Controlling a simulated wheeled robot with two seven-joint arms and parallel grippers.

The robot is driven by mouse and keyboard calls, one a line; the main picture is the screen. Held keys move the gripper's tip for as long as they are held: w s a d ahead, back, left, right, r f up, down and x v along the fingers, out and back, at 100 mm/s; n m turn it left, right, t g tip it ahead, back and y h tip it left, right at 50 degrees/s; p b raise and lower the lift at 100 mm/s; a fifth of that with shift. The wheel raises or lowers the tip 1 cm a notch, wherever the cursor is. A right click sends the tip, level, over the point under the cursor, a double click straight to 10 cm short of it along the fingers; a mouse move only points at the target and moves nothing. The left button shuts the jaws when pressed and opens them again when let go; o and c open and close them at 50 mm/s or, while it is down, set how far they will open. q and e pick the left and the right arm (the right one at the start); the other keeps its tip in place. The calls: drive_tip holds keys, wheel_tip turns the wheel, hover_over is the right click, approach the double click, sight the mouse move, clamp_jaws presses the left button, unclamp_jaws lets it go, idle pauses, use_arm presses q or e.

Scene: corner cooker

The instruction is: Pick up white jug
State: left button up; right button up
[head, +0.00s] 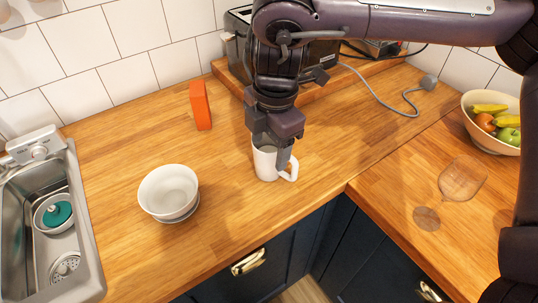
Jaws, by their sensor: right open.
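A white jug (265,162) stands upright on the wooden counter (120,150), with its handle on the right. My right gripper (272,150) points down over the jug, its arm coming in from the upper right. The gripper is open; one finger shows in front of the jug near the handle, and the jug's rim is partly hidden behind the gripper. I cannot tell whether the fingers touch the jug. My left gripper is not in view.
A stack of white bowls (168,192) stands left of the jug. An orange block (201,106) stands behind. A toaster (238,42) is at the back, a sink (92,240) at the left. A glass (462,180) and a fruit bowl (478,133) are at the right.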

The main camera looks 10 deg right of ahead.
sight(281, 175)
drive_tip(key=shift+m+h, duration=0.4)
drive_tip(key=shift+m, duration=0.3)
drive_tip(key=d+f+b, duration=0.2)
drive_tip(key=d+b, duration=0.1)
drive_tip(key=shift+w+d+f, duration=0.1)
drive_tip(key=shift+w+d, duration=0.05)
drive_tip(key=shift+w, duration=0.2)
drive_tip(key=shift+w+f, duration=0.15)
drive_tip(key=shift+f, duration=3.45)
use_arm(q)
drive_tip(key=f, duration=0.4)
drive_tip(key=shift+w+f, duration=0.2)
use_arm(e)
clamp_jaws()
